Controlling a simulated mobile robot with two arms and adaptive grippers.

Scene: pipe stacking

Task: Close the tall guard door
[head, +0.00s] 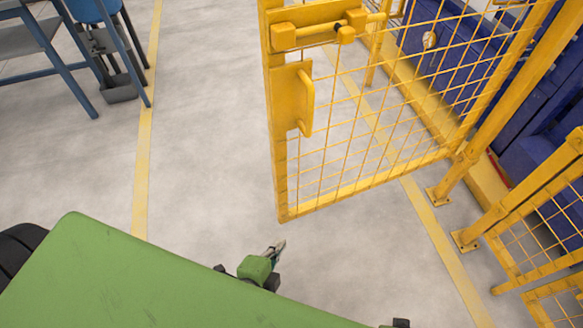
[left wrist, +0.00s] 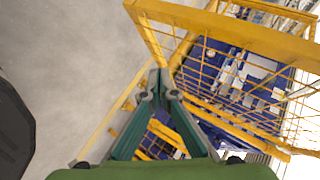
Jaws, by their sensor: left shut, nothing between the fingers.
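The tall guard door (head: 279,165) is a yellow frame with wire mesh, standing open and jutting out over the floor. Its hinge side is at the right, by a yellow post (head: 449,180). A yellow pull handle (head: 308,100) and a sliding bolt (head: 310,30) sit on its free edge. My left gripper (head: 281,245) is shut and empty, low in front of the door's free bottom corner and apart from it in the picture. In the left wrist view its fingertips (left wrist: 160,74) meet, with yellow framework (left wrist: 215,20) beyond. My right gripper is not seen.
Yellow fence panels (head: 540,232) stand at the right, with blue machinery (head: 510,95) behind the fencing. A blue-legged table (head: 70,75) and a blue stool (head: 95,12) are at the upper left. Grey floor (head: 205,120) left of the door is clear.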

